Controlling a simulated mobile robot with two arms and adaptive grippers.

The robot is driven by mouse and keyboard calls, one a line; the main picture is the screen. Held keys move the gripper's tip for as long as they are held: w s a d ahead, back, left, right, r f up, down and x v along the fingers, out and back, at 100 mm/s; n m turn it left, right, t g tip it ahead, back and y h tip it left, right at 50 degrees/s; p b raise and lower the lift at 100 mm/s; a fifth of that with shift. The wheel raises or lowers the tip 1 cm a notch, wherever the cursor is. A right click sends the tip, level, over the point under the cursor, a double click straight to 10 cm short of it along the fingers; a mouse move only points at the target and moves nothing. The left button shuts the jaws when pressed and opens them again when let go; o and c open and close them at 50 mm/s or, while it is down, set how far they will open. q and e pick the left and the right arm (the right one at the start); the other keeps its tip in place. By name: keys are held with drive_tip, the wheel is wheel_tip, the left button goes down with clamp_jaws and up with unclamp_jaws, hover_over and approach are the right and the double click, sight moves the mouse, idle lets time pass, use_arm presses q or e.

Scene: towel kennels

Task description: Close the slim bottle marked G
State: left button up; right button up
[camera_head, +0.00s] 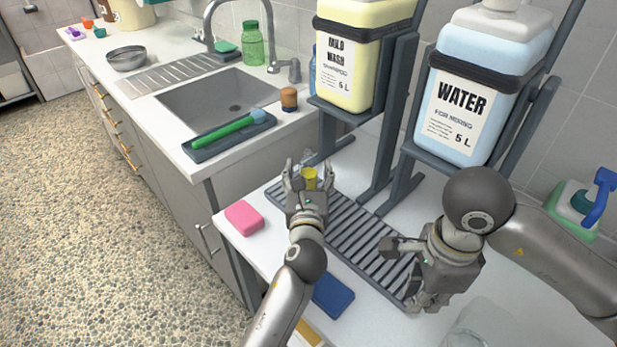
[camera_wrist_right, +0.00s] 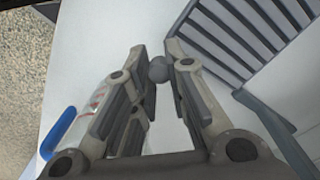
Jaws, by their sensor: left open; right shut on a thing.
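My left gripper (camera_head: 308,178) is open at the far end of the drain rack, with its fingers on either side of a small yellow object (camera_head: 310,180). Whether that object is a cap or a bottle top is unclear, as the gripper hides what is below it. My right gripper (camera_head: 425,300) points down at the near right end of the rack. In the right wrist view it is shut on a small dark grey rounded piece (camera_wrist_right: 158,70) at its fingertips. No letter G is readable in either view, so I cannot tell which thing is the slim bottle.
The slatted rack (camera_head: 365,245) lies on the white counter, with a pink sponge (camera_head: 244,217) and a blue sponge (camera_head: 333,295) beside it. The yellow wash jug (camera_head: 345,70) and water jug (camera_head: 462,115) stand on raised stands behind. A clear container (camera_head: 480,328) stands near right.

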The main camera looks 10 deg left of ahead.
use_arm(q)
drive_tip(key=shift+w, duration=0.35)
drive_tip(key=c, duration=1.2)
drive_tip(key=shift+r, duration=0.1)
use_arm(e)
drive_tip(key=shift+r, duration=0.1)
